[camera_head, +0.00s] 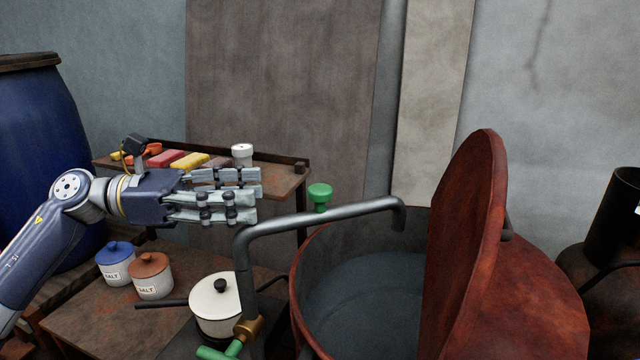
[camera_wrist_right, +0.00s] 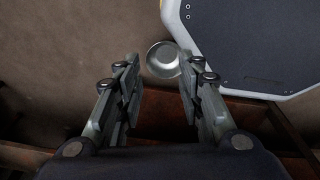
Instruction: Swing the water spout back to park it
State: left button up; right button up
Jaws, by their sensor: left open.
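The water spout (camera_head: 320,219) is a grey bent pipe. It rises from beside the white pot and reaches right, its downturned end (camera_head: 399,214) over the open rusty vat (camera_head: 306,262). A green knob (camera_head: 320,192) shows just above the pipe. A brass fitting with a green handle (camera_head: 217,352) sits low on the upright. My left gripper (camera_head: 259,195) is open and empty, up and left of the spout's bend; I see no contact with the spout. My right gripper (camera_wrist_right: 160,92) is open and empty in the right wrist view.
The vat's rusty lid (camera_head: 470,240) stands raised. A shelf behind holds coloured blocks and a white cup (camera_head: 242,153). A metal bowl (camera_wrist_right: 163,59) shows in the right wrist view.

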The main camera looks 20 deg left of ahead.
aim_at(309, 188)
pick_arm(q)
jog(key=p+x, duration=0.1)
jog(key=x, duration=0.1)
jog(key=p+x, duration=0.2)
jog(key=x, duration=0.1)
jog(key=p+x, duration=0.2)
jog(key=x, duration=0.1)
jog(key=shift+s+d+r, duration=0.15)
jog(key=shift+r, duration=0.25)
jog(key=shift+p+x, duration=0.3)
jog(key=shift+x, duration=0.55)
jog(key=shift+d+f, duration=0.1)
jog(key=shift+f, duration=0.1)
jog(key=c, duration=0.8)
grip_shut()
pick_arm(e)
jog(key=s+r, duration=0.4)
jog(key=r, duration=0.1)
jog(key=shift+s+a+r+g, duration=0.2)
jog(key=shift+r+g, duration=0.1)
jog(key=shift+r, duration=0.05)
